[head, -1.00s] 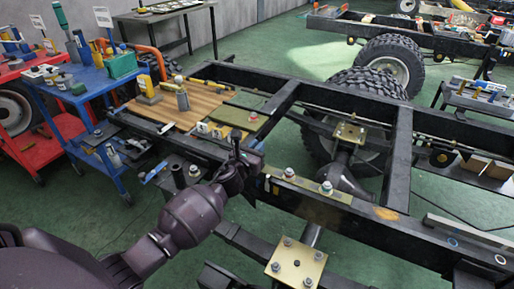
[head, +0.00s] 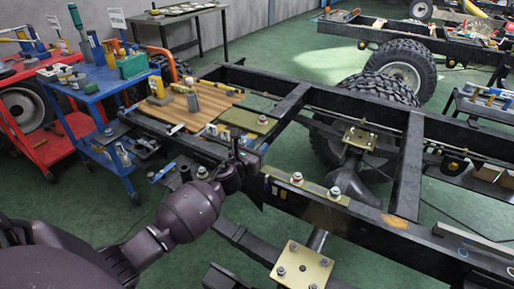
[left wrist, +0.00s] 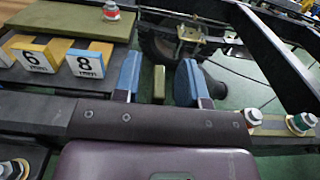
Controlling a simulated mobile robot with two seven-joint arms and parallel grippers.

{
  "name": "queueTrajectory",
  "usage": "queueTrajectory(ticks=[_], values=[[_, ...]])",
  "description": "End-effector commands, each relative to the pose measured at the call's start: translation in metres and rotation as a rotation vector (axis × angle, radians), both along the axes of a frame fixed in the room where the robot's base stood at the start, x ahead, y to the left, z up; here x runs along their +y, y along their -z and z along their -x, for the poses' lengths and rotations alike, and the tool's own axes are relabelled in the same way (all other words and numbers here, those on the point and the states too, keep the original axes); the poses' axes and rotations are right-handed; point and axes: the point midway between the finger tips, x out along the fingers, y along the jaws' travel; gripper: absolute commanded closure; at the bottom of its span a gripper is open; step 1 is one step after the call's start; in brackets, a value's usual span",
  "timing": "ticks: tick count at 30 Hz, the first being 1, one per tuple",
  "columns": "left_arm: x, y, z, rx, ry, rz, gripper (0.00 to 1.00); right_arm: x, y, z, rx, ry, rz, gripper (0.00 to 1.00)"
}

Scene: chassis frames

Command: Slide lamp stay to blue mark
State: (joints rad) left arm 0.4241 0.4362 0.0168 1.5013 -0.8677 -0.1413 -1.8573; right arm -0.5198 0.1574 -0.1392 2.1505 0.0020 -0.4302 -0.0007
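My left gripper (head: 238,163) is over the near chassis rail, beside the olive plate (head: 248,121). In the left wrist view its two blue-padded fingers (left wrist: 160,82) stand apart. A small olive upright piece (left wrist: 158,84), perhaps the lamp stay, shows between them with a gap on each side. In the head view the gripper hides this spot. A small blue ring (head: 463,253) is on the near rail at the far right; I cannot tell whether it is the blue mark. My right gripper is not in view.
Blocks marked 6 (left wrist: 33,57) and 8 (left wrist: 87,62) stand left of the fingers. A bolted strip (head: 315,188) lies along the rail to the right. A wooden board (head: 190,105) and a blue cart (head: 95,88) are at the left.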

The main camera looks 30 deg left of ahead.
Motion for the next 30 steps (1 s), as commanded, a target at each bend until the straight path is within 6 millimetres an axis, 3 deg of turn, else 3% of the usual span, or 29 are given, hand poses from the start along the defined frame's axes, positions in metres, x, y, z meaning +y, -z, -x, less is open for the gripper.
queueTrajectory(ticks=[8, 24, 30], values=[[0.0, 0.0, 0.007, 0.0, 0.0, 0.0, 0.62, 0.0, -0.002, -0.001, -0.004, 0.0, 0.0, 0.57], [-0.005, -0.001, 0.087, -0.001, -0.001, 0.0, 0.62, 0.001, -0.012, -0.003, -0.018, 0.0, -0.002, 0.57], [-0.006, 0.0, 0.104, 0.0, 0.0, 0.001, 0.62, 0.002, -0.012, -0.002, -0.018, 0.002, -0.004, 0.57]])
